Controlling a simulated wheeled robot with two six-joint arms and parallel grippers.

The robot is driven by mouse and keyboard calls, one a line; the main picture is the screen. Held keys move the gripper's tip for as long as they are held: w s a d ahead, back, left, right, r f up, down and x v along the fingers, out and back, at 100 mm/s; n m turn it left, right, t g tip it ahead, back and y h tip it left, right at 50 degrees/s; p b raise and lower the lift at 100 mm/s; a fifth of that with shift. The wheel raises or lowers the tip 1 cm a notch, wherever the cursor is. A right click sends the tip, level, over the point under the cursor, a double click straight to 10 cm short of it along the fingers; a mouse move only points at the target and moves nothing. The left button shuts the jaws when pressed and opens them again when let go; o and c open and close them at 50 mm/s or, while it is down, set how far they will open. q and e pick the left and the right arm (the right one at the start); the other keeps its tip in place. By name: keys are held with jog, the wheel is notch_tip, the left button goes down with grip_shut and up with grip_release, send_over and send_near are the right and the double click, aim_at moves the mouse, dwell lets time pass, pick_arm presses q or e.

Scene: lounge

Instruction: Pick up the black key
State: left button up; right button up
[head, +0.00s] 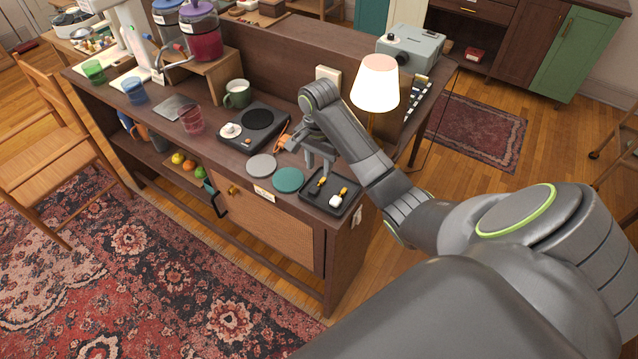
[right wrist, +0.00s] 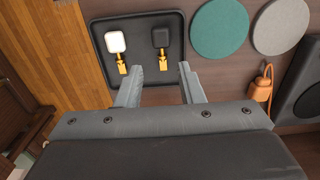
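The black key (head: 310,189) has a dark square head and a gold shaft and lies in a black tray (head: 322,206) at the right end of the cabinet top. In the right wrist view the black key (right wrist: 161,38) lies just beyond the fingertips, its gold shaft pointing back between them. A white-headed key (right wrist: 116,42) lies beside it on the left; it also shows in the head view (head: 335,201). My right gripper (right wrist: 160,82) is open and empty, over the tray's near edge; it also shows in the head view (head: 318,166). My left gripper is not in view.
A green disc (head: 288,180) and a grey disc (head: 261,165) lie beside the tray. An orange object (head: 285,142) is near a dark turntable-like plate (head: 257,120). A lit lamp (head: 375,85) stands behind my right arm. The cabinet's front edge is close to the tray.

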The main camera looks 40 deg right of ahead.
aim_at(317, 185)
jog(key=shift+a+f+b, duration=0.1)
jog(key=shift+f+b, duration=0.85)
jog(key=shift+f, duration=0.4)
notch_tip(317, 185, down, 4)
jog(key=shift+a+r, duration=0.15)
jog(key=c, duration=0.7)
